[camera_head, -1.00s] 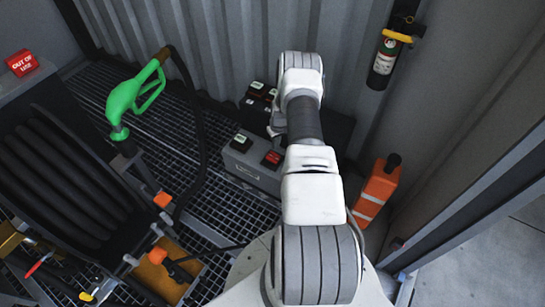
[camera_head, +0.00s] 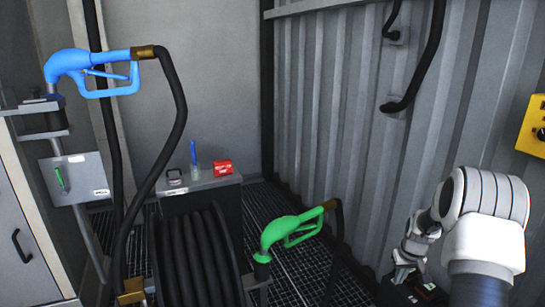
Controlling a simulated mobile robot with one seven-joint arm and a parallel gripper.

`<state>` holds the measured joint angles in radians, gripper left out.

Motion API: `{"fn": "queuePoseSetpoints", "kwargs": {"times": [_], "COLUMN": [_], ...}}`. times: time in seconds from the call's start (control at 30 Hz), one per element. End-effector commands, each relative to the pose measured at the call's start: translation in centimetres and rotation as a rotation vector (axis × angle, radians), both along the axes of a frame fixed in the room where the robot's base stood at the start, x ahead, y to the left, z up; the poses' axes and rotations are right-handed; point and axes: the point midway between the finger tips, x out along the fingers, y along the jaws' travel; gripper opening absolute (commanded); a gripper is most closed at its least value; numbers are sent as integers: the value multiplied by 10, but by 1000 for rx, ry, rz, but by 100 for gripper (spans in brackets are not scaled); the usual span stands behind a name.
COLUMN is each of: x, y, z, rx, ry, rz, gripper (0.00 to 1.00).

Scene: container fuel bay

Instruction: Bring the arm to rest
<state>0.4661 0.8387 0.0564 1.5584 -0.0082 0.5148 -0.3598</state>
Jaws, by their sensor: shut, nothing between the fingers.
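My white and grey arm (camera_head: 486,240) shows at the right of the head view. It is bent, with a large ribbed joint at the top. My gripper (camera_head: 403,272) hangs from the wrist at the lower right, pointing down. It is shut and empty. It shows in front of dark items with a small red part near the floor, partly hidden by it. I cannot tell how far above them it is.
A green fuel nozzle (camera_head: 284,233) stands left of my gripper, with a black hose. A blue nozzle (camera_head: 90,72) hangs at the upper left. A corrugated wall (camera_head: 335,100) with a yellow box (camera_head: 533,126) stands behind.

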Motion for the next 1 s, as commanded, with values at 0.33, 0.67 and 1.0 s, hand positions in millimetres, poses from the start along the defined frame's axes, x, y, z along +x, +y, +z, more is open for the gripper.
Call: {"fn": "queuePoseSetpoints", "kwargs": {"times": [0.33,0.67,1.0], "x": [-30,-95,-186], "y": [72,137,192], "z": [138,231,286], "rx": [-23,-29,-15], "ry": [-60,-117,-179], "rz": [27,45,58], "gripper": [0,0,0]}}
